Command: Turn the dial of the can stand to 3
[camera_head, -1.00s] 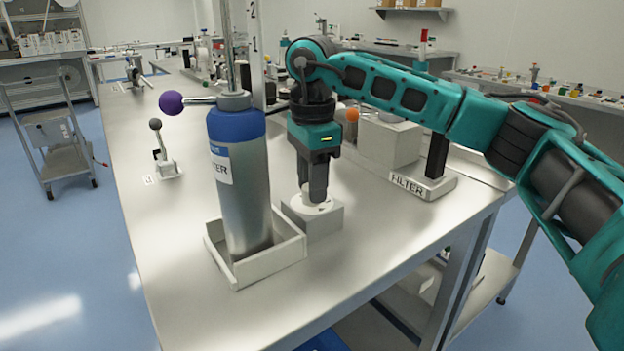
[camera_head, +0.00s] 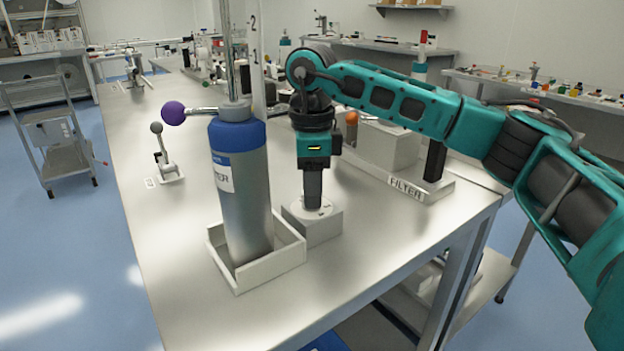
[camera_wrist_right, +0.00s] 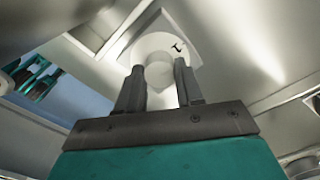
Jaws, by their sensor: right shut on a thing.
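The can stand is a white tray (camera_head: 272,266) on the metal table, holding a tall grey can with a blue top (camera_head: 243,195). Right beside it, a light grey block (camera_head: 322,231) carries a round white dial (camera_head: 327,208). My right gripper (camera_head: 312,203) points straight down at the dial and is shut on its knob. In the right wrist view, the two fingers stand on either side of the pale round knob (camera_wrist_right: 159,72), with a dark mark on the dial face (camera_wrist_right: 178,46). The number the dial points to is too small to read. My left gripper is not in view.
A lever with a grey ball (camera_head: 160,148) stands at left on the table. A base marked FILTER (camera_head: 432,190) lies to the right. The front of the table is clear.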

